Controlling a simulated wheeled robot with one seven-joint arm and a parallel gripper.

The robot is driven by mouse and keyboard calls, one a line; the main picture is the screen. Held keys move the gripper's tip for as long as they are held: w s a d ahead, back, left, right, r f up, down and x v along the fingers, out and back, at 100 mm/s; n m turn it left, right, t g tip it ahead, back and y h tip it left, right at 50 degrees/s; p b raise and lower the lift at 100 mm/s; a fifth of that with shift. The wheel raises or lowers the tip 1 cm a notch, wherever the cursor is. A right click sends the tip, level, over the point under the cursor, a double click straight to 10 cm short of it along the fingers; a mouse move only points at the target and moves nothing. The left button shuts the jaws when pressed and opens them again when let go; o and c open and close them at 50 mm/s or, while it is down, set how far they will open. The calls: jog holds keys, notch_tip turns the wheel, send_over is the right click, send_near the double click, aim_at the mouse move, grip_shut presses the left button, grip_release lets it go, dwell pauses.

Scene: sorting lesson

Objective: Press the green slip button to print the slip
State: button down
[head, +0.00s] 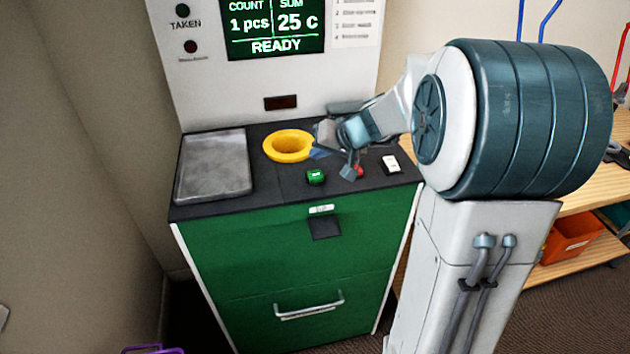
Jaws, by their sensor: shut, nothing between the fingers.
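The green slip button (316,177) stands on the dark top of the green machine, in front of the yellow ring-shaped funnel (289,146). My gripper (349,172) is shut and empty over the machine top, just right of the green button. It looks apart from the button; its exact height above the top is hard to tell. It partly covers a red button (359,172). The screen (275,28) reads count 1 pcs, sum 25 c, READY. A small label (320,210) and a dark flap (326,228) are on the machine front; no slip shows there.
A grey metal tray (213,165) lies at the left of the machine top. A white switch (390,163) sits at the right. A drawer handle (309,306) sticks out in front. Wooden shelves with an orange bin (572,240) stand at the right.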

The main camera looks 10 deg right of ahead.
aim_at(319, 177)
jog(key=shift+f+b, duration=1.55)
jog(key=shift+f, duration=0.15)
jog(key=shift+f+b, duration=0.95)
jog(key=shift+b, duration=0.55)
dwell(1.2)
jog(key=shift+r, duration=0.2)
jog(key=shift+r+p, duration=0.45)
jog(key=shift+r, duration=0.4)
jog(key=shift+r+p, duration=1.45)
jog(key=shift+r, duration=1.05)
jog(key=shift+f, duration=0.1)
